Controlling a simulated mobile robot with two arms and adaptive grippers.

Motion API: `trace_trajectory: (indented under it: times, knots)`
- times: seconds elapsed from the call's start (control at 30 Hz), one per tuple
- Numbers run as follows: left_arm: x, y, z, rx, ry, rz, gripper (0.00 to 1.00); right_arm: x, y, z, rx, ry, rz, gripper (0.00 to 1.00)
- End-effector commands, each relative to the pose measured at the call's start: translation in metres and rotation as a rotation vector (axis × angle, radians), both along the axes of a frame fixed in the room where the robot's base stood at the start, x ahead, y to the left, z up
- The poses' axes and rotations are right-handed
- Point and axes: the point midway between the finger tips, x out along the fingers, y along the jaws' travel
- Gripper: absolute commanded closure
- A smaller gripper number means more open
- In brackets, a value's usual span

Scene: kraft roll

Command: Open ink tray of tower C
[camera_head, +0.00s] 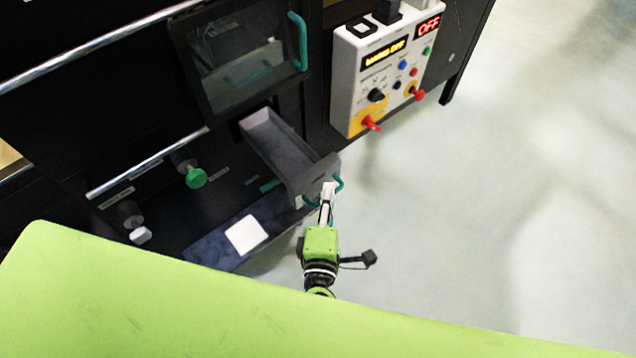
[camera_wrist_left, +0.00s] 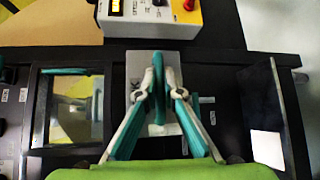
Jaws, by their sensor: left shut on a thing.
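The ink tray (camera_head: 275,140) is a grey open-topped drawer that sticks out of the black machine in the head view. It has a teal handle (camera_head: 339,184) at its front end. My left gripper (camera_head: 328,190) is at the front of the tray, and its fingers are shut on the handle. In the left wrist view the left gripper (camera_wrist_left: 158,95) has its two fingers closed around the teal handle (camera_wrist_left: 156,110), with the grey tray (camera_wrist_left: 170,62) behind it. The tray's floor looks empty. My right gripper is in neither view.
A glass door (camera_head: 240,55) with a teal handle is above the tray. A control box (camera_head: 385,70) with knobs and an OFF display hangs to the right. A green knob (camera_head: 196,178) and a white square (camera_head: 246,235) are at the left and below. The pale floor at right is clear.

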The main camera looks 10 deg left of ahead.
Motion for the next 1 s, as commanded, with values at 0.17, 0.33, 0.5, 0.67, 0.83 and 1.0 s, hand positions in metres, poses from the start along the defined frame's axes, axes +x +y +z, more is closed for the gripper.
trace_trajectory:
  times: [0.17,0.33,0.5,0.67,0.83,1.0]
  knots:
    - [-0.008,-0.010,-0.002,-0.002,0.005,-0.002,1.00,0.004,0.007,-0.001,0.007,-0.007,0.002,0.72]
    - [-0.009,-0.011,-0.002,-0.002,0.004,-0.001,1.00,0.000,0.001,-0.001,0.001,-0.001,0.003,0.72]
    - [-0.009,-0.010,-0.002,-0.002,0.004,-0.001,1.00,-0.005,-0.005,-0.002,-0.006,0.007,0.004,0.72]
    - [-0.008,-0.010,-0.001,0.000,0.003,0.000,0.75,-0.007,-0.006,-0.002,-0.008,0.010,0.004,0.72]
    - [-0.008,-0.010,-0.001,0.000,0.002,0.000,0.75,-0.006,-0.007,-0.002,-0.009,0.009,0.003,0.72]
    - [-0.012,-0.010,-0.001,-0.001,0.003,0.000,0.75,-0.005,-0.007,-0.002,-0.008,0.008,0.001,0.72]
